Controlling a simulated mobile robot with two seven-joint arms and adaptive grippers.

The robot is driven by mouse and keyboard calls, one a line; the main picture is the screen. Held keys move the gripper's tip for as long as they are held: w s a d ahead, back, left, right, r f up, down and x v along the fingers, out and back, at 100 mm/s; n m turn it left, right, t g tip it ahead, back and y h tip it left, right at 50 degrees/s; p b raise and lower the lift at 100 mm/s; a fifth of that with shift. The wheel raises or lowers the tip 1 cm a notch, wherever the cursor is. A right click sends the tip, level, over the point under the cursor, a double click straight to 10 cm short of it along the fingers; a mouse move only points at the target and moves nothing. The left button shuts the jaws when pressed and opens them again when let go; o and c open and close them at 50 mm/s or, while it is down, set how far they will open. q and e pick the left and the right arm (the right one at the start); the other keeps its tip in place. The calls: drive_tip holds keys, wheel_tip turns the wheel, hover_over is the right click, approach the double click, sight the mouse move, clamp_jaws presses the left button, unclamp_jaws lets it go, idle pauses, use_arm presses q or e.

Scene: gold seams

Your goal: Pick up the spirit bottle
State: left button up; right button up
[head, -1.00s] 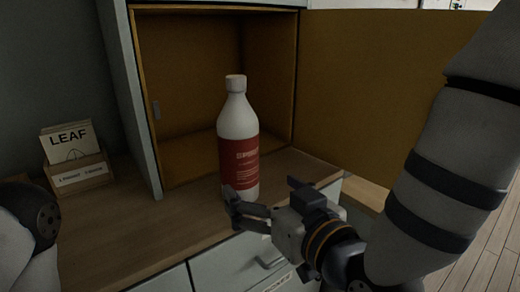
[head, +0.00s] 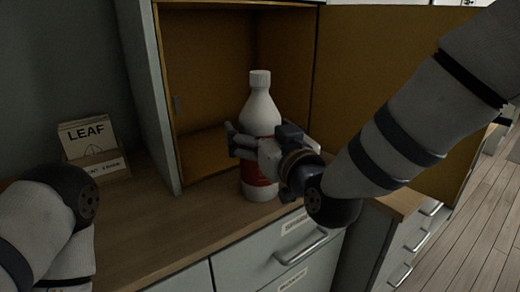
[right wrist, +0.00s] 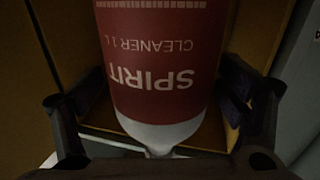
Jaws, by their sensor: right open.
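The spirit bottle (head: 260,105) is white with a red label and a white cap. It stands upright on the wooden counter in front of the open cabinet. My right gripper (head: 258,145) is open, with its fingers on either side of the bottle at label height and part of the label hidden behind it. In the right wrist view the bottle (right wrist: 160,60) appears upside down between the two spread fingers, with gaps visible beside it. My left arm shows at the left edge; its gripper is out of view.
The open cabinet (head: 210,90) stands behind the bottle, its door (head: 380,60) swung out to the right behind my right arm. A card box marked LEAF (head: 95,165) sits at the counter's left. The wooden counter (head: 150,225) is clear in front. Drawers (head: 265,255) lie below.

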drive_tip(key=c, duration=2)
drive_tip(key=shift+r, duration=0.2)
drive_tip(key=shift+c, duration=0.2)
